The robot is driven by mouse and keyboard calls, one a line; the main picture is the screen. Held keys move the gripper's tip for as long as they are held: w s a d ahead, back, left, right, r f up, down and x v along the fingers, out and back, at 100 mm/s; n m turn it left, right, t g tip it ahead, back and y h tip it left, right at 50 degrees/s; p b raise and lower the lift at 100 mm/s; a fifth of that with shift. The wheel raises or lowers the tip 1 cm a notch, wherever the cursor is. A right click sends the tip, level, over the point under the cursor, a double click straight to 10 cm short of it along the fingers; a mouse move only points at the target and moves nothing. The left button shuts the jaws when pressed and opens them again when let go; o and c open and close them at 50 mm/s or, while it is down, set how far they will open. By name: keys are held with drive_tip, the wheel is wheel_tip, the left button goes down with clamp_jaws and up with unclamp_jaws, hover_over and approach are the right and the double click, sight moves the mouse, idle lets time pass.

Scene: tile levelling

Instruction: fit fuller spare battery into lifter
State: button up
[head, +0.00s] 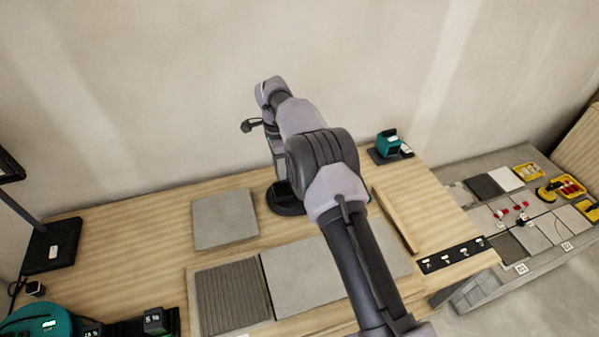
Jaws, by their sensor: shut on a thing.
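My gripper (276,150) points down above the back of the bench, mostly hidden behind my own arm. It is shut on a dark object, too covered to identify. Right below stands a dark upright device with a round black base (287,207), possibly the lifter; I cannot tell whether the held object touches it. A dark block with a pale label, apparently a battery (154,319), sits in a black rack at the front left. Another labelled dark block (92,331) is cut off by the lower edge. Their charge levels are not readable.
A teal charger-like device (40,322) with a green display is at the front left. A black stand (50,248) is behind it. Grey tiles (224,218) and a wooden strip (396,218) lie on the bench. A teal tool (388,143) stands back right. A wall rises behind.

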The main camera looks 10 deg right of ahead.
drive_tip(key=shift+w+a+m, duration=0.25)
drive_tip(key=shift+a+m, duration=0.15)
drive_tip(key=shift+m, duration=0.1)
drive_tip(key=shift+f+b, duration=1.8)
drive_tip(key=shift+f, duration=0.8)
drive_tip(key=shift+f+b, duration=1.55)
drive_tip(key=shift+f, duration=0.6)
idle(0.3)
drive_tip(key=o, duration=1.4)
drive_tip(key=shift+o, duration=0.2)
drive_tip(key=shift+r, duration=0.1)
